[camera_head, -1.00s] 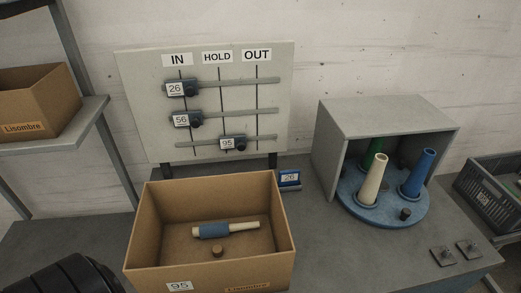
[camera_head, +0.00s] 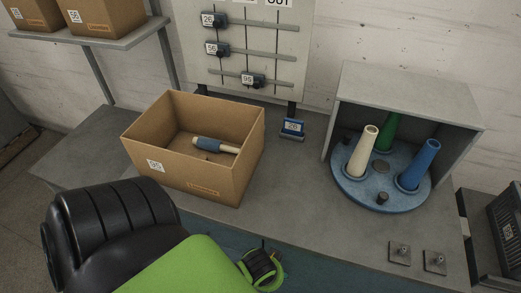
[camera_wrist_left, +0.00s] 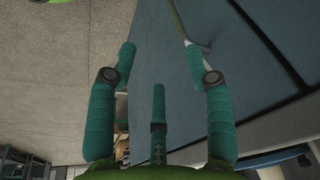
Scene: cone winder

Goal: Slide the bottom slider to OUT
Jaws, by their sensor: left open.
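The bottom slider (camera_head: 252,80), a dark block with a white tag that appears to read 95, sits on the lowest rail of the pale board (camera_head: 203,75) in the head view. It is at the middle vertical line, left of the OUT line; the OUT sign is cut by the top edge. The upper slider (camera_head: 214,20) and the middle slider (camera_head: 216,49) are farther left, at the IN line. My left gripper (camera_wrist_left: 160,58) is open and empty in the left wrist view, its teal fingers spread over floor and a blue-grey panel, away from the board. My right gripper is not seen.
A cardboard box (camera_head: 228,185) holding a blue-wound cone stands on the table before the board. At right is a grey housing (camera_head: 410,90) with a blue turntable (camera_head: 345,187) of cones. A shelf with boxes is at upper left.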

